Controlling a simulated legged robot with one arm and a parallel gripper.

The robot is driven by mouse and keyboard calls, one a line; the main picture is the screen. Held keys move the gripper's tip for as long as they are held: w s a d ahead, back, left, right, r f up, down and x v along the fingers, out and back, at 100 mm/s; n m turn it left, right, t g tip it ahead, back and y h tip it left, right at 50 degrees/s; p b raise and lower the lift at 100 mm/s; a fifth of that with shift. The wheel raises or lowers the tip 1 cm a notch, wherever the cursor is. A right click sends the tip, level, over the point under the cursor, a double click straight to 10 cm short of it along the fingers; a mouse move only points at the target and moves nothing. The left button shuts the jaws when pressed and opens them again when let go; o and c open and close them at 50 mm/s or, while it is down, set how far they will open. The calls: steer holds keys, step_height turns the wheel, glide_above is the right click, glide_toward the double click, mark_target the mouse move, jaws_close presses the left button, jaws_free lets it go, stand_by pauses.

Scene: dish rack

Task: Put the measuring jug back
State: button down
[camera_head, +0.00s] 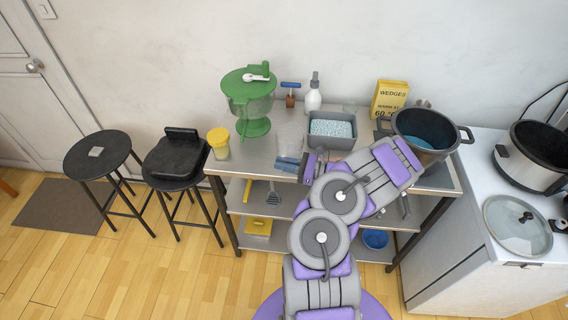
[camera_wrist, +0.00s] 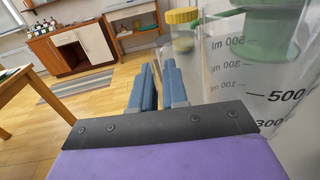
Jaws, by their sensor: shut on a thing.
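The clear measuring jug (camera_head: 291,137) is at the table's middle, in front of the wall. In the wrist view the jug (camera_wrist: 262,85) fills the right side, close up, with dark millilitre marks, and looks upright. My gripper (camera_head: 286,164) is beside the jug's front left side, its blue fingers shut on it. In the wrist view the fingers of my gripper (camera_wrist: 160,75) lie against the jug's left edge. The gripped part is hidden. I cannot tell whether the jug's base touches the table.
On the metal table (camera_head: 240,161) are a green-lidded container (camera_head: 250,100), a yellow-lidded jar (camera_head: 219,145), a spray bottle (camera_head: 314,96), a grey tub (camera_head: 331,131), a yellow box (camera_head: 389,98) and a large pot (camera_head: 424,132). Two black stools stand left.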

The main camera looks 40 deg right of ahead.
steer(key=shift+f, duration=0.1)
steer(key=c, duration=1.1)
jaws_free()
steer(key=c, duration=0.4)
steer(key=shift+o, duration=0.2)
steer(key=shift+s+d, duration=0.1)
steer(key=shift+s+d+p, duration=0.3)
steer(key=shift+s+d, duration=0.05)
steer(key=shift+s, duration=0.2)
